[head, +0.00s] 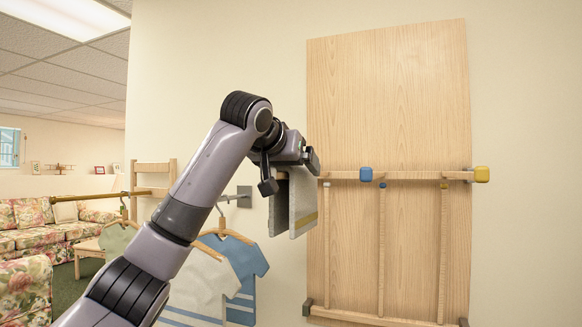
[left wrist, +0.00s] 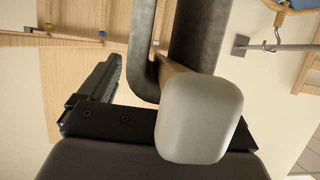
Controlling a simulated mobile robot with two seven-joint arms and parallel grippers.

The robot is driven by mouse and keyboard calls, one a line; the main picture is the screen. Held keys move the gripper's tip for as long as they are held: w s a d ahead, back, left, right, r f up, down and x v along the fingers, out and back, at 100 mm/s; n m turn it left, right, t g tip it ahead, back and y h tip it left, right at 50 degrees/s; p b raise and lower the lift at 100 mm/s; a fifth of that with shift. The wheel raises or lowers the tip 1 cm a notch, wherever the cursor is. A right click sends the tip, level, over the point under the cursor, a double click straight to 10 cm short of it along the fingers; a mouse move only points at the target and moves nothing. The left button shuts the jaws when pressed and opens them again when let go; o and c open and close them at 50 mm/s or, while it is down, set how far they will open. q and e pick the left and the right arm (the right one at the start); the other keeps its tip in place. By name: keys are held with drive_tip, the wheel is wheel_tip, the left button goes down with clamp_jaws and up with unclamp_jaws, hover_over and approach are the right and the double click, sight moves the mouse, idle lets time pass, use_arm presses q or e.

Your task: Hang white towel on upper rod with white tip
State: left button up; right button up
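The white towel (head: 303,203) hangs folded double just below my left gripper (head: 290,172), with a yellow stripe low on one panel. In the left wrist view its grey-looking panels (left wrist: 196,38) stand either side of a wooden rod (left wrist: 174,78), so it appears draped over that rod. The rod's white tip (left wrist: 200,118) is large and close to the camera. My left gripper's fingers look spread apart; one finger (left wrist: 96,85) shows beside the towel, and the other is mostly hidden behind the white tip. My right gripper is out of view.
The wooden board (head: 390,90) carries an upper rod with a blue tip (head: 366,174) and one with a yellow tip (head: 481,173). Small-tipped lower rods are below. Shirts (head: 240,260) hang on hangers at left, near a floral sofa (head: 45,228).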

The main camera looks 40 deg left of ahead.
sight(278, 172)
use_arm(q)
drive_tip(key=b+v, duration=0.1)
drive_tip(key=v, duration=0.6)
idle(0.3)
